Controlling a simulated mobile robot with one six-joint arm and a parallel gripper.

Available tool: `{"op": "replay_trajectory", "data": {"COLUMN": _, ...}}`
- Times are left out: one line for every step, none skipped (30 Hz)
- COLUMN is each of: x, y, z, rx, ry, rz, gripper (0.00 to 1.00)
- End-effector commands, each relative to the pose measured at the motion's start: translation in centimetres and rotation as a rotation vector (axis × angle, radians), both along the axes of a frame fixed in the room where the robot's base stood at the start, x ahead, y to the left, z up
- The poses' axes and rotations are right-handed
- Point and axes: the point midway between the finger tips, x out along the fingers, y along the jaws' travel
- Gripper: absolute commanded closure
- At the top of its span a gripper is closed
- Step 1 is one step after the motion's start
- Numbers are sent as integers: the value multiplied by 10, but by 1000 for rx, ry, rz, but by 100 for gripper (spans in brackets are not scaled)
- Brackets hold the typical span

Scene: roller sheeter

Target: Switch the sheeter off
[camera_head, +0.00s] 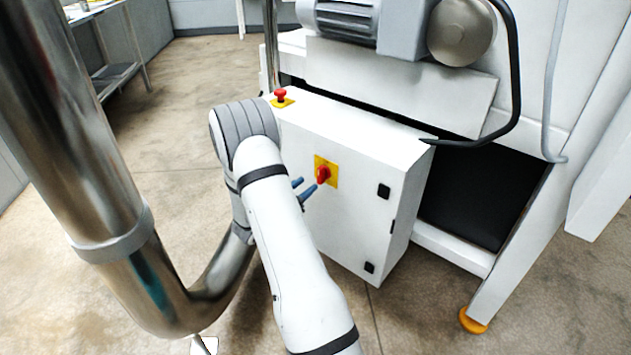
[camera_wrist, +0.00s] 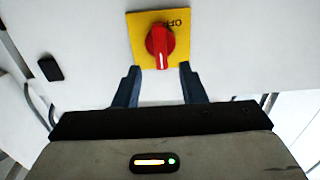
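A red rotary knob (camera_head: 323,174) sits on a yellow plate (camera_head: 333,170) on the front of the sheeter's white control box (camera_head: 345,222). The wrist view shows the knob (camera_wrist: 160,42) with its white mark pointing down in the picture. The letters "OFF" appear upside down on the upper right of the plate (camera_wrist: 143,22). My gripper (camera_wrist: 160,76) is open, with its two blue-grey fingers apart. The fingertips are just short of the knob, one to each side of its line, and nothing is between them. My gripper also shows in the head view (camera_head: 306,187).
A red mushroom button (camera_head: 280,95) stands on top of the box at its left corner. A motor (camera_head: 400,25) and a black bent cable (camera_head: 515,80) are above and behind. A thick steel pipe (camera_head: 75,120) stands at left. Open floor (camera_head: 175,120) lies between.

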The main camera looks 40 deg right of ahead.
Motion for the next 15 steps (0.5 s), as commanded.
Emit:
{"op": "replay_trajectory", "data": {"x": 1, "y": -10, "z": 0, "rx": -1, "ry": -1, "rz": -4, "gripper": 63}}
{"op": "replay_trajectory", "data": {"x": 2, "y": -14, "z": -1, "rx": -1, "ry": -2, "rz": -3, "gripper": 63}}
{"op": "replay_trajectory", "data": {"x": 4, "y": -21, "z": -1, "rx": 1, "ry": -3, "rz": -3, "gripper": 63}}
{"op": "replay_trajectory", "data": {"x": 5, "y": -26, "z": -1, "rx": 1, "ry": -3, "rz": -2, "gripper": 63}}
{"op": "replay_trajectory", "data": {"x": 6, "y": -30, "z": -1, "rx": 1, "ry": -2, "rz": -2, "gripper": 63}}
{"op": "replay_trajectory", "data": {"x": 8, "y": -36, "z": 0, "rx": 0, "ry": -2, "rz": -2, "gripper": 63}}
{"op": "replay_trajectory", "data": {"x": 9, "y": -40, "z": 0, "rx": 0, "ry": -2, "rz": -1, "gripper": 63}}
{"op": "replay_trajectory", "data": {"x": 10, "y": -43, "z": 0, "rx": 0, "ry": -2, "rz": 0, "gripper": 63}}
{"op": "replay_trajectory", "data": {"x": 11, "y": -47, "z": 0, "rx": 1, "ry": -2, "rz": 0, "gripper": 63}}
{"op": "replay_trajectory", "data": {"x": 12, "y": -50, "z": 0, "rx": 2, "ry": -1, "rz": 1, "gripper": 63}}
{"op": "replay_trajectory", "data": {"x": 12, "y": -52, "z": 0, "rx": 2, "ry": -1, "rz": 1, "gripper": 63}}
{"op": "replay_trajectory", "data": {"x": 13, "y": -54, "z": 0, "rx": 1, "ry": -2, "rz": 2, "gripper": 63}}
{"op": "replay_trajectory", "data": {"x": 13, "y": -55, "z": 0, "rx": 1, "ry": -2, "rz": 3, "gripper": 63}}
{"op": "replay_trajectory", "data": {"x": 14, "y": -56, "z": 0, "rx": 1, "ry": -2, "rz": 3, "gripper": 63}}
{"op": "replay_trajectory", "data": {"x": 14, "y": -56, "z": 1, "rx": 1, "ry": -2, "rz": 4, "gripper": 63}}
